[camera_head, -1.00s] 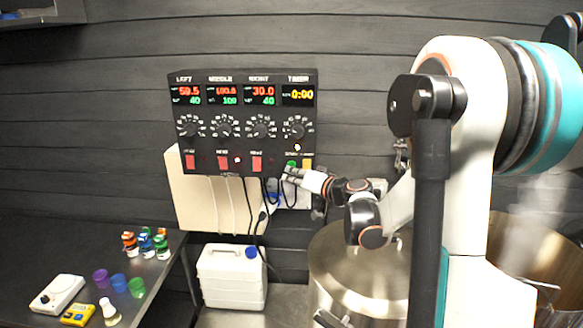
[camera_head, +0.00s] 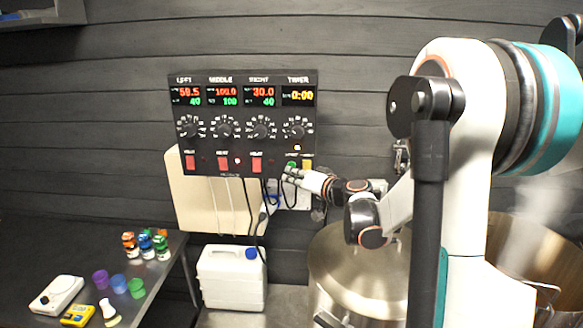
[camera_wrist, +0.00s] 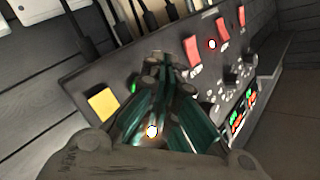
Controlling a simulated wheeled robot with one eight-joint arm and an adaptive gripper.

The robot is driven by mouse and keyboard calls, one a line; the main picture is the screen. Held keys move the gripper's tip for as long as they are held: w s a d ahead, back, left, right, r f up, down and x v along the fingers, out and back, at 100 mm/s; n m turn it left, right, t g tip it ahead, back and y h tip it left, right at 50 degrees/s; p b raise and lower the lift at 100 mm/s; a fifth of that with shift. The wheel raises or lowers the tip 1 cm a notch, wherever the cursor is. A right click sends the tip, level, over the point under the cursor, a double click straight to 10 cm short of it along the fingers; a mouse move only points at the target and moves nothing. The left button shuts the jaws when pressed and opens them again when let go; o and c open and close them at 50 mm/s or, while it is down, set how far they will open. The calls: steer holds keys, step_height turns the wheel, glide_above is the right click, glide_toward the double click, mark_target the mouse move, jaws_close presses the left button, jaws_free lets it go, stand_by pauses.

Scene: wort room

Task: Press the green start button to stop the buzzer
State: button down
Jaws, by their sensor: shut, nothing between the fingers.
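The green start button (camera_head: 291,164) is at the lower right of the black control panel (camera_head: 243,142), left of a yellow button (camera_head: 307,164). My gripper (camera_head: 289,173) is shut and empty, its fingertips at the panel's lower edge close to the green button. In the wrist view, my closed fingers (camera_wrist: 162,72) cover most of that spot. Only a small green sliver (camera_wrist: 134,87) shows beside them, with the yellow button (camera_wrist: 102,103) to its left. I cannot tell whether the fingertips touch the button. The timer display (camera_head: 298,95) reads 0:00, and a lamp (camera_head: 297,148) below its knob glows.
Red heat switches (camera_head: 223,163) and hanging cables are near my gripper. A lidded steel kettle (camera_head: 335,265) stands below my arm, and an open steaming vessel (camera_head: 540,240) is at right. A white canister (camera_head: 232,280) and a table with cups and small bottles are at left.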

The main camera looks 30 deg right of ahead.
steer(key=shift+w+d, duration=0.15)
stand_by(0.4)
steer(key=shift+w+d, duration=0.15)
steer(key=shift+w, duration=0.05)
steer(key=shift+w+d+b, duration=0.2)
steer(key=shift+w+b, duration=0.1)
stand_by(0.8)
steer(key=shift+s+a, duration=0.1)
steer(key=shift+s, duration=0.05)
steer(key=shift+s+a, duration=0.35)
steer(key=shift+s, duration=0.2)
stand_by(0.4)
steer(key=s+a, duration=0.1)
steer(key=s, duration=0.1)
steer(key=s+a, duration=0.1)
steer(key=s, duration=0.1)
steer(key=shift+a+b, duration=0.3)
steer(key=shift+a, duration=0.1)
stand_by(0.6)
